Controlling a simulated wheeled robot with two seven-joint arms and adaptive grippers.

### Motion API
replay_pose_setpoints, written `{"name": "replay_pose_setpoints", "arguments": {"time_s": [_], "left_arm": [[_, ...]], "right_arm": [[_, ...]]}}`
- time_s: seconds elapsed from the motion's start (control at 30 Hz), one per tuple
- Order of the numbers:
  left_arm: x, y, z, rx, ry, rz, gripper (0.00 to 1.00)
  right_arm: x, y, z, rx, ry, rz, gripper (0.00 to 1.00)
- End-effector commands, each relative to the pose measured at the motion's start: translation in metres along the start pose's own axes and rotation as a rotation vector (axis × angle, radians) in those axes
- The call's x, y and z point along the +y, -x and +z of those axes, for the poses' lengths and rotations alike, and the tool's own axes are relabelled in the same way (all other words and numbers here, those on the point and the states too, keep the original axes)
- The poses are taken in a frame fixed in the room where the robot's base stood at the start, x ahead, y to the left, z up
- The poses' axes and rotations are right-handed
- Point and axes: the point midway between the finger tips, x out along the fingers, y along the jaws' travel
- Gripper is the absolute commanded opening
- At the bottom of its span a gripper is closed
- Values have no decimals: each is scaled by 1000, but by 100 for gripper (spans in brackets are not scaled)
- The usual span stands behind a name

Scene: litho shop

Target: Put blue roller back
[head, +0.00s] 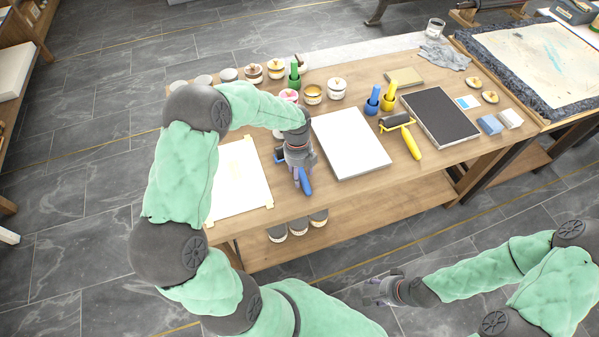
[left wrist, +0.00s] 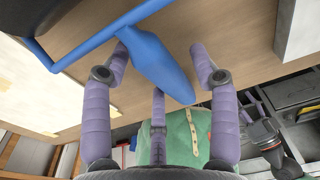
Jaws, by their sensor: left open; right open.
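The blue roller (head: 306,182) lies on the wooden table between the taped white sheet and the white slab, with its handle toward the front edge. In the left wrist view its blue handle (left wrist: 160,70) and bent blue frame (left wrist: 45,55) show, with part of a dark cylinder at the top left. My left gripper (head: 299,171) is over the roller and hides much of it in the head view. Its fingers (left wrist: 160,50) are spread, with the handle between them; I cannot tell whether they touch it. My right gripper (head: 372,290) is open and empty, away from the table front.
The white slab (head: 350,142) is right of the roller and the taped sheet (head: 238,180) left. A yellow roller (head: 412,142) lies beside a black slab (head: 440,115). Ink jars (head: 312,94) and blue and yellow bottles (head: 372,104) stand behind. The lower shelf (head: 350,222) holds several cans.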

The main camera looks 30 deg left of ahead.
Motion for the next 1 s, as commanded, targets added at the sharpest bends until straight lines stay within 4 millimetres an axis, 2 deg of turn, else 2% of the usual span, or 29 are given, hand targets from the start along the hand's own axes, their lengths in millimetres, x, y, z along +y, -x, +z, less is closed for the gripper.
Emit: {"name": "replay_pose_setpoints", "arguments": {"time_s": [0.17, 0.4, 0.6, 0.8, 1.0], "left_arm": [[-1, 27, 1, -5, 1, -5, 60], [-1, 75, 1, -5, 1, -5, 60], [-1, 104, 1, -4, 0, -3, 60], [0, 116, 0, -2, 0, -2, 60], [0, 117, 0, -1, 0, -1, 60]], "right_arm": [[0, 0, 0, 0, 0, 0, 53], [0, 0, 0, 0, 0, 0, 53], [0, 0, 0, 0, 0, 0, 53], [0, 0, 0, 0, 0, 0, 53], [0, 0, 0, 0, 0, 0, 53]]}}
